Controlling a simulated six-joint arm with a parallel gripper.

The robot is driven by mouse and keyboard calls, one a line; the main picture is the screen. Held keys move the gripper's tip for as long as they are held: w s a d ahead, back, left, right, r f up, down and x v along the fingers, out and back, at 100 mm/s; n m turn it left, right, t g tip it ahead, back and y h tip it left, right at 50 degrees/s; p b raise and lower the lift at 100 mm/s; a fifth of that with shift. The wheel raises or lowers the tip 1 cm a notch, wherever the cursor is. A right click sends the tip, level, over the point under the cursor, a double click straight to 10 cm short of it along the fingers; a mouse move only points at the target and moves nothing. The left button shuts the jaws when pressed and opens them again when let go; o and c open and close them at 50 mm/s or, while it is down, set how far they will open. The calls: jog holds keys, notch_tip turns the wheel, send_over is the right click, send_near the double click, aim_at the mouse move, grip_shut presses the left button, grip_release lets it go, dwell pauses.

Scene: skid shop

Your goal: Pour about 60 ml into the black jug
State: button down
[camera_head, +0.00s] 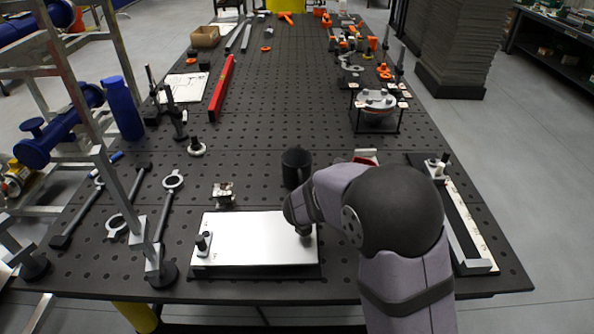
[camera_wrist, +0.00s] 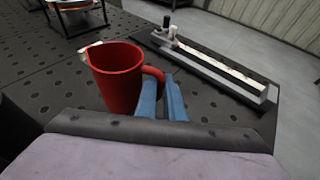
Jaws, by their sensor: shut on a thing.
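The black jug (camera_head: 296,168) stands upright on the perforated table, just left of my arm in the head view. A red jug (camera_wrist: 120,82) is in the wrist view, roughly upright, with its open mouth showing. My gripper (camera_wrist: 164,100) has its blue fingers shut on the red jug's handle, on its right side. I see no liquid level inside it. I cannot tell whether its base touches the table. In the head view only part of the red jug's rim (camera_head: 366,156) shows; my arm hides the rest and the gripper.
A silver plate (camera_head: 255,240) lies at the front. A small metal block (camera_head: 223,194) stands left of the black jug. A long rail fixture (camera_head: 462,215) lies at the right edge, and a round dish on a stand (camera_head: 376,101) is farther back. The table's middle is mostly clear.

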jog(key=shift+w+a+f+n+t+y+b, duration=0.25)
jog(key=shift+w+f+n+t+b, duration=0.25)
jog(key=shift+b, duration=1.15)
jog(key=shift+w+a+f+n+t+y+b, duration=0.15)
jog(key=shift+w+f+n+t+y+b, duration=0.35)
jog(key=shift+b, duration=1.15)
jog(key=n+t+y+b, duration=0.1)
jog(key=b, duration=0.5)
jog(key=shift+w+a+f, duration=0.3)
jog(key=shift+w, duration=0.1)
jog(key=n+y+b, duration=0.1)
jog(key=b, duration=0.3)
jog(key=shift+w+a+t, duration=0.15)
jog(key=shift+a+t, duration=0.05)
jog(key=shift+t, duration=0.2)
jog(key=n+y+b, duration=0.1)
jog(key=b, duration=0.2)
jog(key=shift+a+r+b, duration=0.15)
jog(key=shift+r+b, duration=0.05)
jog(key=shift+b, duration=0.2)
jog(key=b, duration=0.2)
jog(key=r+n+t+y+b, duration=0.1)
jog(key=shift+s+a+b, duration=0.15)
jog(key=shift+s+b, duration=0.1)
jog(key=shift+b, duration=0.1)
jog(key=shift+r, duration=0.15)
